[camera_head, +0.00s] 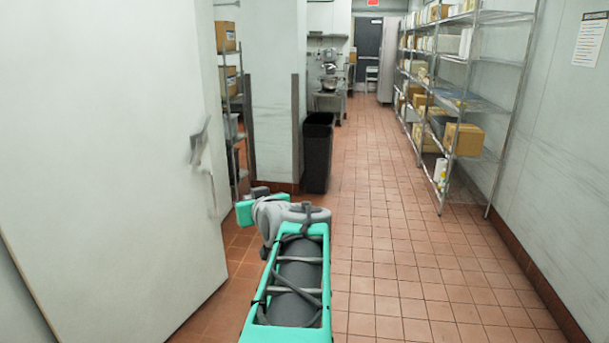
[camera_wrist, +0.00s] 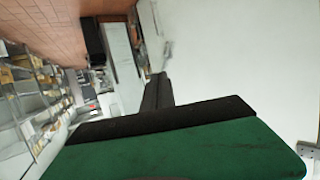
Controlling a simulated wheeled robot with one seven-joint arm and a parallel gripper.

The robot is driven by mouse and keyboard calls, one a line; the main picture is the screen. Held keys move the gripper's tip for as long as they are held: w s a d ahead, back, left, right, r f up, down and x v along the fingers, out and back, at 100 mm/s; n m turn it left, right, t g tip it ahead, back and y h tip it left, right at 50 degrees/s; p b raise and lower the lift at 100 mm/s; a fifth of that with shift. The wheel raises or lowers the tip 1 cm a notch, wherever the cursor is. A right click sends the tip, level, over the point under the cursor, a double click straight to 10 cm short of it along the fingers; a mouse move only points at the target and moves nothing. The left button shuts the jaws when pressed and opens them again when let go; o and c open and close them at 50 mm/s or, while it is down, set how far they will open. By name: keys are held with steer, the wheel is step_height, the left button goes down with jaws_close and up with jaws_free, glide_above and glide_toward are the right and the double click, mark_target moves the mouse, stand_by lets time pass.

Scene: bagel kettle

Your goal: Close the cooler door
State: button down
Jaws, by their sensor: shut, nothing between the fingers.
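The cooler door (camera_head: 110,150) is a large white panel filling the left of the head view. It looks swung out, with its free edge toward the aisle. A grey handle (camera_head: 198,142) sits near that edge. In the wrist view a broad white surface (camera_wrist: 240,55), which looks like the door, fills the right side. My gripper (camera_wrist: 158,80) shows there as dark fingers shut together with nothing between them, close to the white surface; I cannot tell whether they touch it. In the head view my arm ends low beside the door's free edge, and the fingers cannot be made out.
A black bin (camera_head: 317,155) stands by a white wall pillar (camera_head: 268,95) beyond my arm. A wire shelf with boxes (camera_head: 235,105) is behind the door edge. Long metal shelving (camera_head: 470,100) lines the right wall. The tiled aisle (camera_head: 400,250) is clear.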

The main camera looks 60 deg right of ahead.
steer(key=s+d+r+m+h+b, duration=0.25)
steer(key=s+d+r+h, duration=0.2)
steer(key=s+d, duration=0.75)
steer(key=r+p+x, duration=0.1)
steer(key=p+x, duration=0.4)
steer(key=x, duration=1)
steer(key=shift+d+h, duration=0.15)
steer(key=shift+h, duration=0.3)
steer(key=shift+r, duration=0.1)
